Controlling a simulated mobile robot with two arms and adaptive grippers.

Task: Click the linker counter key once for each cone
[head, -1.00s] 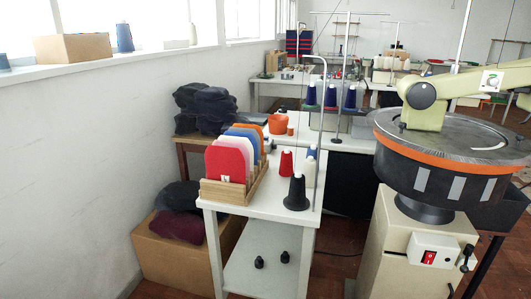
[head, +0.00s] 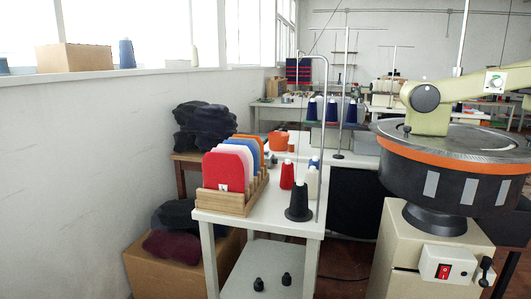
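Several thread cones show. On the white side table a red cone (head: 287,175), a black cone (head: 298,201), a white cone (head: 312,182) and a blue cone (head: 314,163) stand upright. More dark blue cones (head: 332,110) with white tops stand on the bench behind. The linker (head: 455,165) is a round dark machine with an orange band, at the right. A box with a red switch (head: 444,271) sits on its cream pedestal. I cannot make out a counter key. Neither of my grippers is in view.
The white side table (head: 265,222) carries a wooden rack (head: 228,203) of coloured panels. A cardboard box (head: 170,272) with dark cloth stands by the left wall. Floor shows between the table and the linker pedestal (head: 405,240).

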